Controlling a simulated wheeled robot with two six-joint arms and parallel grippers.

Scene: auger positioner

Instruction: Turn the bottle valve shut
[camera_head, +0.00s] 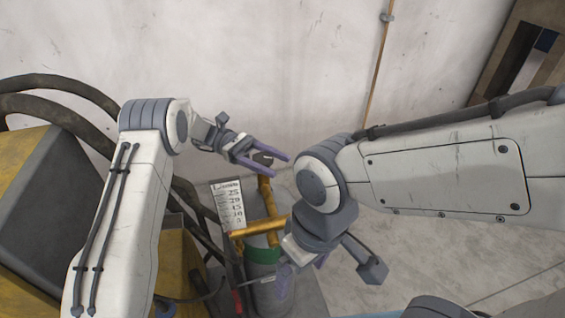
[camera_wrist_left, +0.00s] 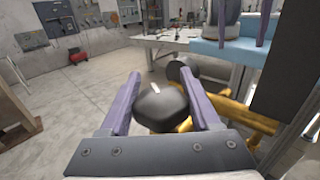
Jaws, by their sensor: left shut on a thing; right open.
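The bottle (camera_head: 272,293) stands at lower centre in the head view, grey with a green band, partly hidden by my right arm. The valve is a dark knob (camera_head: 263,158) at the top of a yellow upright; in the left wrist view the knob (camera_wrist_left: 162,105) is black with a small white mark. My left gripper (camera_head: 266,155) is shut on the knob, with one purple finger on either side of it. My right gripper (camera_head: 302,270) is lower, in front of the yellow pipes and beside the bottle; it is open, and its fingertips are partly hidden.
Yellow pipes (camera_head: 258,228) run around the bottle top. A numbered plate (camera_head: 229,205) stands to their left. Thick dark hoses (camera_head: 58,84) and a yellow-and-grey machine (camera_head: 45,190) fill the left side. A bare wall (camera_head: 270,60) is behind; floor at right is clear.

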